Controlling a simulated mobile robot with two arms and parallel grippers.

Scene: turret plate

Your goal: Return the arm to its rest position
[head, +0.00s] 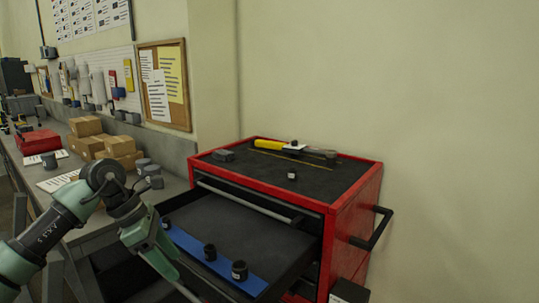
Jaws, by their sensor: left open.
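My left arm comes in from the left and bends down at the elbow in front of the tool cabinet. My left gripper (174,280) points down at the left front of the open drawer (250,220). It is open, and I see nothing held in it. Its fingertips are near the bottom edge and hard to make out. Another black part (210,252) stands beside the first, and one more (165,223) is near the left end. My right gripper is not in view.
The red cabinet (350,220) has a yellow-handled tool (270,145), a small black part (292,174) and a grey block (223,155) on top. A workbench (75,165) with cardboard boxes (105,145) and a red case (38,142) runs along the left. A black handle (375,230) sticks out right.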

